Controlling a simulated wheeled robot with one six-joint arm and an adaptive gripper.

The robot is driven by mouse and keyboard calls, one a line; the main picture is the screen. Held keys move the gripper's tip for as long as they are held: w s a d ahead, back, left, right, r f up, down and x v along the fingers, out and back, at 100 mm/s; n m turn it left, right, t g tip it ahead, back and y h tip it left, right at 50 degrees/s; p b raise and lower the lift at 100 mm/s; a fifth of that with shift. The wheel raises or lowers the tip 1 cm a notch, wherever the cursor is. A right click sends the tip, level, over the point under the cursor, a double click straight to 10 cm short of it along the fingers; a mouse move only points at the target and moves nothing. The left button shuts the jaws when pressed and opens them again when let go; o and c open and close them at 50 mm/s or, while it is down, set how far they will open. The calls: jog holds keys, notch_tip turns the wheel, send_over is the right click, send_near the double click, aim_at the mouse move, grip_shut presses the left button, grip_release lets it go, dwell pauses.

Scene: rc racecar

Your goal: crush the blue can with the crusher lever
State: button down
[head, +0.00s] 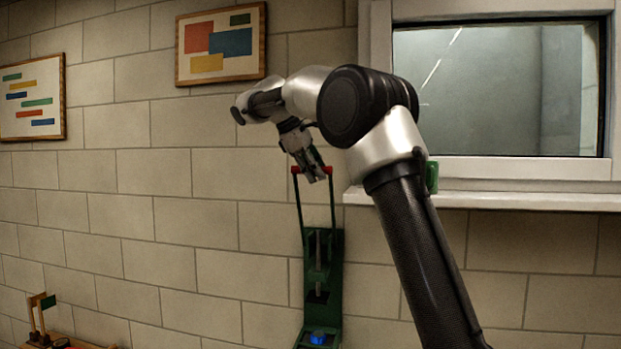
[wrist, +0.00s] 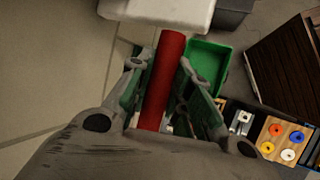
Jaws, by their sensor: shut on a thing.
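The crusher (head: 331,262) is a tall green frame on the block wall, with two thin lever arms rising to a red handle bar (head: 297,170). The lever stands up. My gripper (head: 317,172) is at the top of the lever, shut on the red handle. In the wrist view the red handle (wrist: 166,75) runs lengthwise between the two fingers of my gripper (wrist: 160,66). The blue can (head: 318,339) sits at the bottom of the crusher, at the lower picture edge, only partly visible. The can is not recognisable in the wrist view.
A window sill (head: 520,199) juts out to the right of the lever. The wrist view shows a green bin (wrist: 208,66), a dark wooden cabinet (wrist: 290,62) and a board with coloured rings (wrist: 282,141). A wooden stand (head: 38,320) is at lower left.

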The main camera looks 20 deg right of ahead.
jog(key=shift+w+d+r, duration=0.15)
jog(key=shift+r, duration=0.15)
jog(key=c, duration=1.3)
grip_release()
jog(key=shift+w, duration=0.1)
jog(key=shift+f, duration=0.15)
jog(key=v, duration=1.2)
